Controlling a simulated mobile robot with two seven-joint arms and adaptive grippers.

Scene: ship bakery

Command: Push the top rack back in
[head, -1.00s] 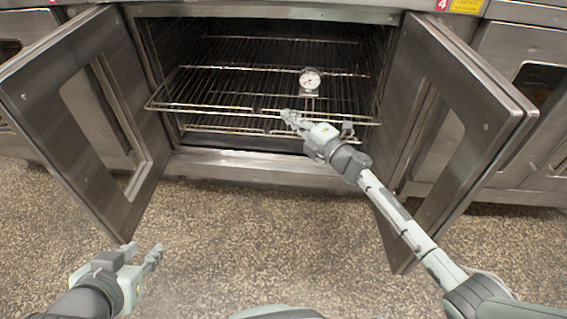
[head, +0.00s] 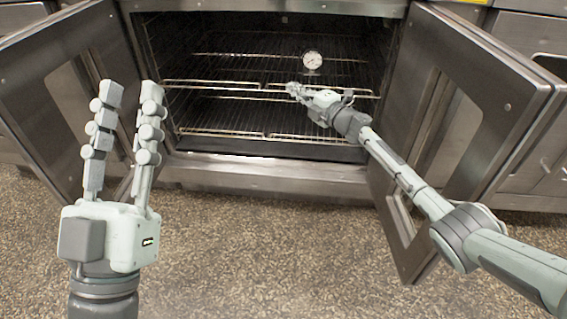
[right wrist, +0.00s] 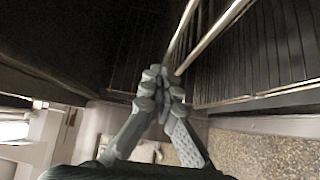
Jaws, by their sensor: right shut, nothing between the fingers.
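The oven stands open, and its top rack (head: 220,84) is a wire grid with its front bar near the oven mouth. A round dial thermometer (head: 312,61) stands on that rack. A lower rack (head: 215,132) lies below it. My right gripper (head: 293,89) is shut and empty, its fingertips at the front bar of the top rack, right of the middle. In the right wrist view the closed fingers (right wrist: 165,75) are close to the bars; contact is hard to tell. My left gripper (head: 128,88) is open and empty, raised in front of the left door.
The left oven door (head: 40,85) and right oven door (head: 490,90) are swung open on both sides. My right arm passes in front of the right door. The speckled floor (head: 260,250) before the oven is clear.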

